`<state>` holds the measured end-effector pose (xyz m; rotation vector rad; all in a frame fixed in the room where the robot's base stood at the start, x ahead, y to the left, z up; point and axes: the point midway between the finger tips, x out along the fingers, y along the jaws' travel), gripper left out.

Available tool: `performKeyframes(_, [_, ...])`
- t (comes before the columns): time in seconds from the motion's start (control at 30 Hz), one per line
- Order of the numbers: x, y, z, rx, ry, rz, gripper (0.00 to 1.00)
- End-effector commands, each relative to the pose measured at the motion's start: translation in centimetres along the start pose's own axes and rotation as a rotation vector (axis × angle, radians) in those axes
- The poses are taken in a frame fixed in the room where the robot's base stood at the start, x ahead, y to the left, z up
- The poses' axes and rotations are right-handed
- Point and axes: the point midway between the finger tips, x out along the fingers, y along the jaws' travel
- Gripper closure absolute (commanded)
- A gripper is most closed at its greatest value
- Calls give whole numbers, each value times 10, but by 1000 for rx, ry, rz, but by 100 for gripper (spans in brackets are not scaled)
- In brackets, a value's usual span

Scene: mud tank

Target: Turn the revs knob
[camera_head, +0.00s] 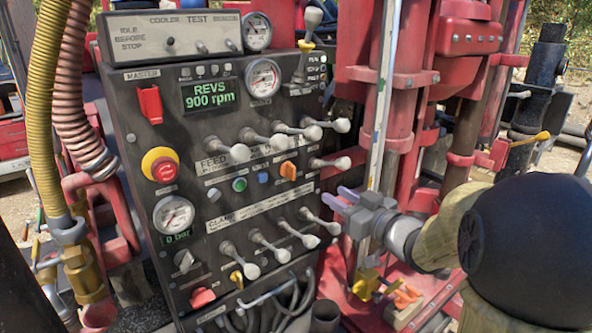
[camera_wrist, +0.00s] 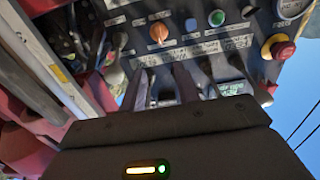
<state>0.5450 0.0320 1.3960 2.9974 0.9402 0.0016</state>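The dark control panel (camera_head: 135,200) carries a green display (camera_head: 209,94) reading "REVS 900 rpm". Several rotary knobs show: an orange knob (camera_head: 288,171) at mid panel, a dark knob (camera_head: 184,261) at lower left, a yellow knob (camera_head: 237,278) and a red knob (camera_head: 203,298) near the bottom. I cannot read which is labelled revs. The orange knob (camera_wrist: 158,31) also shows in the wrist view, beyond the fingertips. My gripper (camera_head: 341,199) is right of the panel, its two fingers apart and nothing between them. In the wrist view my gripper (camera_wrist: 162,78) points at the panel.
Lower levers with white knobs (camera_head: 309,240) stick out just left of my gripper, and upper levers (camera_head: 312,132) above it. A red emergency stop (camera_head: 163,168) on yellow sits at left. Red machine columns (camera_head: 408,110) stand close on the right. Hoses (camera_head: 48,110) hang at left.

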Motion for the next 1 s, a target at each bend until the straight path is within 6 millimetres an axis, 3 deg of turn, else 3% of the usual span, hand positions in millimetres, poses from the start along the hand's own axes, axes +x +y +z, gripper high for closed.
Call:
performKeyframes(0.7, [126,-1,-3,0,-2,-1,68])
performKeyframes(1.0, [156,0,0,-1,-1,0,68])
